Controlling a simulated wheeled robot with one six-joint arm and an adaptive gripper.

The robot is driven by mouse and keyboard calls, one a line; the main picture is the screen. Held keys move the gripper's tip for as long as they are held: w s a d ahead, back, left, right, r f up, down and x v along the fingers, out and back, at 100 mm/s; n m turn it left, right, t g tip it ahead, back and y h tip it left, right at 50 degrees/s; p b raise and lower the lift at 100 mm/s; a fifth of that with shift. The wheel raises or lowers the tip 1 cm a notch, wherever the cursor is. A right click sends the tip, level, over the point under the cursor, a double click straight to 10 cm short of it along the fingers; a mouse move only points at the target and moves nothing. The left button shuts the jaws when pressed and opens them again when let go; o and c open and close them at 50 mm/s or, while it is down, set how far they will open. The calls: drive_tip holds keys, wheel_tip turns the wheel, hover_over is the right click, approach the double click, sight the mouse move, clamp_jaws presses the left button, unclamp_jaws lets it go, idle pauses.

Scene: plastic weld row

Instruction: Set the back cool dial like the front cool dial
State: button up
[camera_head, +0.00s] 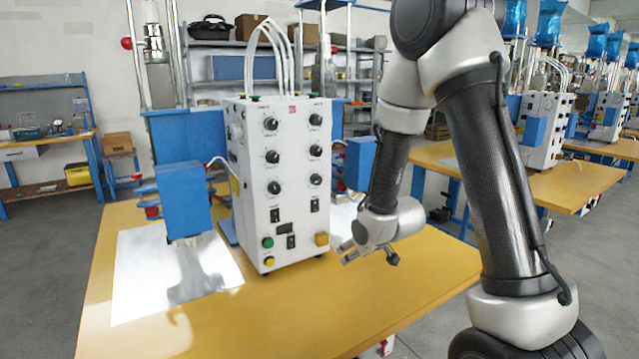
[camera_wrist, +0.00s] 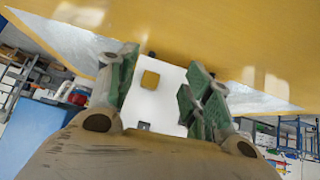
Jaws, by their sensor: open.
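A white control box (camera_head: 290,222) stands on the table with two columns of three black dials. The left column has a top dial (camera_head: 270,123), a middle dial (camera_head: 272,156) and a bottom dial (camera_head: 274,188). The right column has a top dial (camera_head: 315,119), a middle dial (camera_head: 315,150) and a bottom dial (camera_head: 316,179). Their labels are too small to read, so I cannot tell which are the cool dials. My gripper (camera_head: 347,252) is open and empty, low at the box's right, below the dials. In the wrist view my gripper (camera_wrist: 161,65) has the white box face between its fingers.
An amber square button (camera_head: 321,239), a green button (camera_head: 268,242) and a yellow button (camera_head: 268,261) sit low on the panel. A blue welding head (camera_head: 186,198) stands at the left over a shiny sheet (camera_head: 135,272). The yellow table's front (camera_head: 290,310) is clear.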

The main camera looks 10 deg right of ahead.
drive_tip(key=w+a+r+t+y, duration=0.2)
drive_tip(key=w+a+r+t, duration=0.15)
drive_tip(key=w+r, duration=0.25)
drive_tip(key=n+t+y, duration=0.1)
drive_tip(key=t+y, duration=0.1)
drive_tip(key=t, duration=0.3)
approach(318, 181)
drive_tip(key=w, duration=0.1)
drive_tip(key=x, duration=0.6)
drive_tip(key=shift+w+a, duration=0.25)
drive_tip(key=shift+w, duration=0.1)
drive_tip(key=shift+w+a, duration=0.2)
drive_tip(key=shift+w, duration=0.4)
drive_tip(key=c, duration=1)
